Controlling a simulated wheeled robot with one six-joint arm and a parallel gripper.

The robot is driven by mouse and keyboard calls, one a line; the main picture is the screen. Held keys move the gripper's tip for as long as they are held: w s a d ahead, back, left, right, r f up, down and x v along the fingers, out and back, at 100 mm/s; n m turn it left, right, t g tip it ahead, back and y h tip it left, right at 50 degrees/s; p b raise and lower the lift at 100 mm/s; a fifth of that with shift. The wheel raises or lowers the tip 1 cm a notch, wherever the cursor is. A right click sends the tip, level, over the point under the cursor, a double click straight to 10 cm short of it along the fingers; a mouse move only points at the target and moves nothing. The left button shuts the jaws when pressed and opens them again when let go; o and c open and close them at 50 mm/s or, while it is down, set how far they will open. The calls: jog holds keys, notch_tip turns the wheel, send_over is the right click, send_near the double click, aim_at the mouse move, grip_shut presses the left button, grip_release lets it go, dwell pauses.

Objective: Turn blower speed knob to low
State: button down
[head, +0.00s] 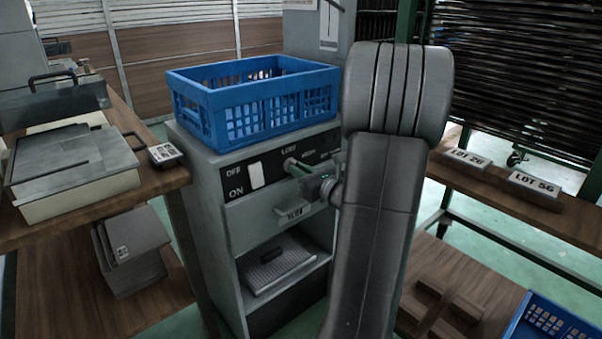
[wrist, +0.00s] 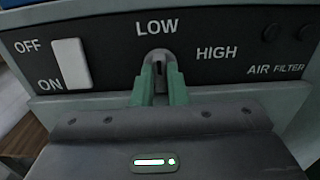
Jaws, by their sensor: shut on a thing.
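The blower speed knob (wrist: 159,58) is a small grey knob on the black control panel (wrist: 105,45), just below the word LOW and left of HIGH in the wrist view. My gripper (wrist: 160,78) has its two green fingers on either side of the knob, shut on it. The fingers hide the knob's lower part. A dark upright line shows on the knob below LOW; I cannot tell its exact pointing. In the head view the knob (head: 290,163) is at the tip of my gripper (head: 300,170), and my arm covers the panel's right end.
A white OFF/ON switch (wrist: 70,63) sits left of the knob. A blue crate (head: 245,108) stands on top of the grey cabinet (head: 208,170). A wooden bench (head: 165,183) with grey trays is at left. LOT signs (head: 533,188) stand on a shelf at right.

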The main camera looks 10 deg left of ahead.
dwell(0.3)
jog(key=c, duration=1.4)
grip_release()
jog(key=shift+c, duration=0.2)
jog(key=p+v, duration=0.2)
jog(key=v, duration=1.1)
jog(key=shift+s+d+p, duration=0.25)
jog(key=shift+d+p, duration=0.05)
jog(key=shift+p, duration=0.1)
jog(key=shift+a, duration=0.1)
jog(key=b+x, duration=0.2)
jog(key=x, duration=1.1)
jog(key=shift+w+a+b, duration=0.25)
jog(key=shift+b, duration=0.1)
jog(key=shift+d, duration=0.15)
